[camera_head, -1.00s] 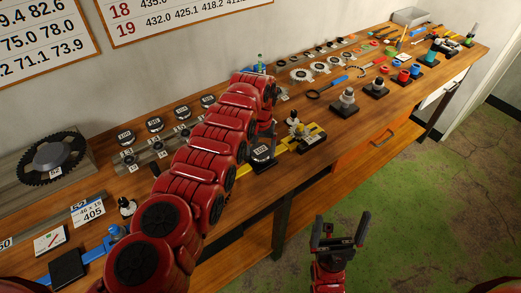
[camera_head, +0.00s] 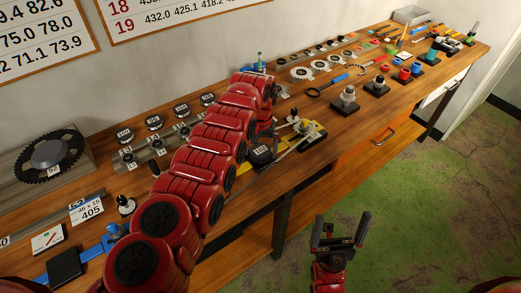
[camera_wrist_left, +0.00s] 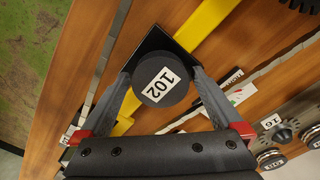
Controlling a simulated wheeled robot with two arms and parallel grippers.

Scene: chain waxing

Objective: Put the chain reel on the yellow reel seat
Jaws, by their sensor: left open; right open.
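A dark round reel (camera_wrist_left: 157,88) with a white 102 label sits over a black square plate in the left wrist view. A yellow bar (camera_wrist_left: 205,22) runs past the plate at upper right and lower left. In the head view the reel (camera_head: 262,154) and bar (camera_head: 243,178) are partly hidden by my left arm. My left gripper (camera_wrist_left: 160,73) is open, its fingers on either side of the reel; contact cannot be told. It shows in the head view (camera_head: 264,133), largely hidden. My right gripper (camera_head: 340,231) is open and empty in front of the bench.
The long wooden bench (camera_head: 330,125) carries several sprockets, tools and black-based holders towards the right. A large sprocket (camera_head: 50,156) stands at the left. A black-knobbed part (camera_head: 302,127) is near the reel. Green floor (camera_head: 430,190) is clear in front.

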